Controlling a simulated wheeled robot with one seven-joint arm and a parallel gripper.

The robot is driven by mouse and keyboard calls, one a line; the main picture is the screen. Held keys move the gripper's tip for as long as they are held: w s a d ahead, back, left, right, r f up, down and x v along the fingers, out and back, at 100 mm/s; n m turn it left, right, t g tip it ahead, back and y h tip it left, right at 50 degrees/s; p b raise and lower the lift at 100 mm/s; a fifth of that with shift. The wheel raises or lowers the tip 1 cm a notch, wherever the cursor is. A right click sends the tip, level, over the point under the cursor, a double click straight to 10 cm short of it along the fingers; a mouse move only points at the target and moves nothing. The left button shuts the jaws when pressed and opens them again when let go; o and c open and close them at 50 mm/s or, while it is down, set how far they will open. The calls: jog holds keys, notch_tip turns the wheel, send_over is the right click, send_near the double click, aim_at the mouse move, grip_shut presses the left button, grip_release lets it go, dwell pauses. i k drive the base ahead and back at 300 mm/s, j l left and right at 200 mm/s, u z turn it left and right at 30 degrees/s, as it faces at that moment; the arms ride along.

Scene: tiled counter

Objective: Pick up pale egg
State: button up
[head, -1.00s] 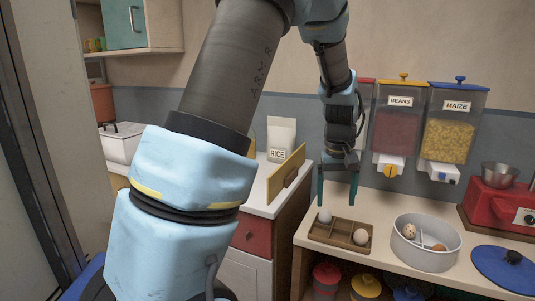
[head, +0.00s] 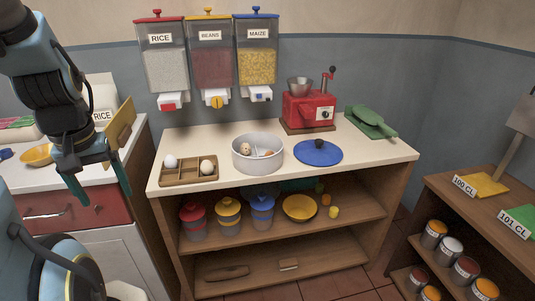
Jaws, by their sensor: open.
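A wooden divided tray (head: 189,180) sits at the left end of the tiled counter. A white egg (head: 170,161) lies in its left part and a second pale, slightly creamier egg (head: 207,167) in its right part. I cannot tell which of the two is meant. A round grey pot (head: 257,164) to the right holds a speckled egg (head: 245,147) and something brownish, partly hidden by the rim. My gripper (head: 98,188) is open and empty, pointing down, left of the tray and apart from it.
A blue lid (head: 318,152), a red grinder (head: 308,111) and a green tool (head: 370,122) stand right of the pot. Dispensers (head: 210,60) hang behind. A yellow board (head: 119,125) stands near my gripper on the left counter. The counter's front right is clear.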

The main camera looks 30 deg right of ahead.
aim_at(206, 166)
jog(key=z, duration=0.95)
jog(key=i+l, duration=0.15)
jog(key=l, duration=0.15)
jog(key=i+l+u, duration=0.15)
jog(key=u, duration=0.3)
jog(key=i+l+u, duration=0.1)
jog(key=l+u, duration=0.4)
jog(key=j, duration=0.1)
